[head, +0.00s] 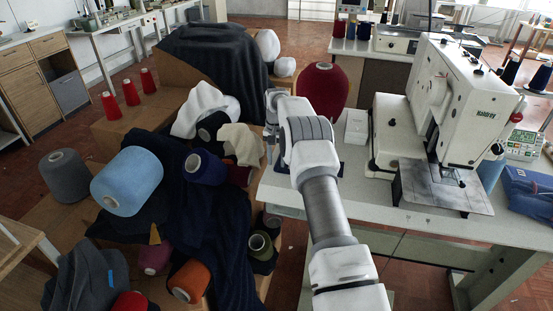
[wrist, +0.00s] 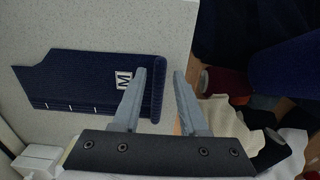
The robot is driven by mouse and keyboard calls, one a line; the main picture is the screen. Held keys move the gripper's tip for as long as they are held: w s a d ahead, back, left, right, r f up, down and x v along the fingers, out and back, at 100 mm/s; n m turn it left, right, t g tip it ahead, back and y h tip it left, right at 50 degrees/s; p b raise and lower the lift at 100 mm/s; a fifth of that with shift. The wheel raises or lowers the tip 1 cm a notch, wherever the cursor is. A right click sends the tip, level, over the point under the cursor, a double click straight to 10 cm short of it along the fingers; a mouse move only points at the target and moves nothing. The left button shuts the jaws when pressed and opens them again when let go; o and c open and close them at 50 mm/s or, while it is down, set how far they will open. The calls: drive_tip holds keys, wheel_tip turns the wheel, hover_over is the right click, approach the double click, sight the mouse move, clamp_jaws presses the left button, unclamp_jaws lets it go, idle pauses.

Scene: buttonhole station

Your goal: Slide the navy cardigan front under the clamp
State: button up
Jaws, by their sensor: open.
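The navy cardigan front (wrist: 75,82) lies flat on the pale table in the wrist view, with a white "M" label (wrist: 123,80), several pale marks along one edge and a thick raised band (wrist: 158,92) at its right end. In the head view my arm hides most of it. My gripper (wrist: 160,72) is open and empty, its fingers seen on either side of the band. I cannot tell its height above the cloth. In the head view my gripper (head: 270,140) is at the table's left edge. The clamp (head: 456,179) is under the white machine head (head: 462,100), over a metal plate (head: 445,192).
A white box (head: 356,126) stands between my arm and the machine. A folded blue garment (head: 530,188) lies at the table's right. Left of the table are piled yarn cones (head: 127,181) and dark cloth (head: 215,55). The tabletop (head: 385,213) in front of the plate is clear.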

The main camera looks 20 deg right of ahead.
drive_tip(key=shift+f+b, duration=0.3)
drive_tip(key=shift+f, duration=0.25)
drive_tip(key=shift+r, duration=0.1)
idle(0.6)
clamp_jaws()
idle(0.4)
drive_tip(key=shift+r+p, duration=1.55)
drive_tip(key=shift+r, duration=0.95)
